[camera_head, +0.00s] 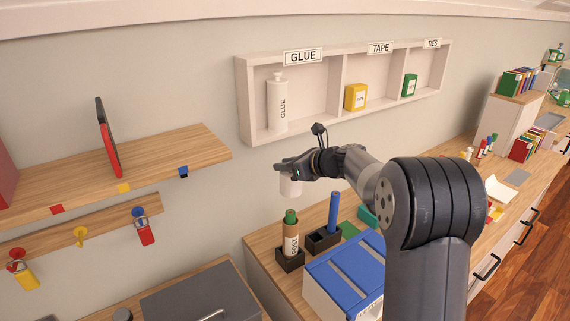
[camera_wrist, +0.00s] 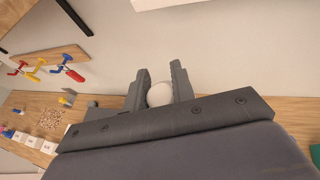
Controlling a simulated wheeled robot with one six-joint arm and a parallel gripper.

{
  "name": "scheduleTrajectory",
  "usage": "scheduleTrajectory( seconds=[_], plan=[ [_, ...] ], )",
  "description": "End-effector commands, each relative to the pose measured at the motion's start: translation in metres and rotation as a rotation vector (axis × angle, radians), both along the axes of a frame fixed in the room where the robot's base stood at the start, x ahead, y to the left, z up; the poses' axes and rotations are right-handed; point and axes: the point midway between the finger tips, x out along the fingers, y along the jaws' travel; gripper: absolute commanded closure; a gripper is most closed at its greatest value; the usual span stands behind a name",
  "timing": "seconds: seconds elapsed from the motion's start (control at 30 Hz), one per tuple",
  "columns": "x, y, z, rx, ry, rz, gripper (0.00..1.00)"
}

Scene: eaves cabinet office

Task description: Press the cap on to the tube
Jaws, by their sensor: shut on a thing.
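My gripper (camera_head: 285,170) is shut on a white round cap (camera_head: 291,186) and holds it in the air below the GLUE compartment. In the wrist view the white cap (camera_wrist: 160,95) shows between the two fingers. The tube (camera_head: 291,240) is brown with a white printed label and stands upright in a dark square holder (camera_head: 290,260). A green end (camera_head: 290,216) sticks out of its top. The cap is above the tube and apart from it; the exact alignment cannot be told from this angle.
A blue rod (camera_head: 332,212) stands in a second dark holder (camera_head: 322,240) right of the tube. A blue-lidded white box (camera_head: 345,272) is in front. A wall shelf (camera_head: 245,110) holds a white glue bottle (camera_head: 278,103). A wooden shelf (camera_head: 60,185) is at left.

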Motion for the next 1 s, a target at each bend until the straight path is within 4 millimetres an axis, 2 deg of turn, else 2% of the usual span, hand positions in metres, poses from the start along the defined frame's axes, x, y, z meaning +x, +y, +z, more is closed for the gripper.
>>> scheduleTrajectory(
  seconds=[0.27, 0.7, 1.0],
  plan=[
    [0.0, 0.0, -0.015, 0.001, 0.001, 0.0, 0.98],
    [0.0, 0.0, -0.054, 0.0, 0.0, 0.0, 0.98],
    [0.0, 0.0, -0.058, 0.001, -0.001, 0.0, 0.98]
  ],
)
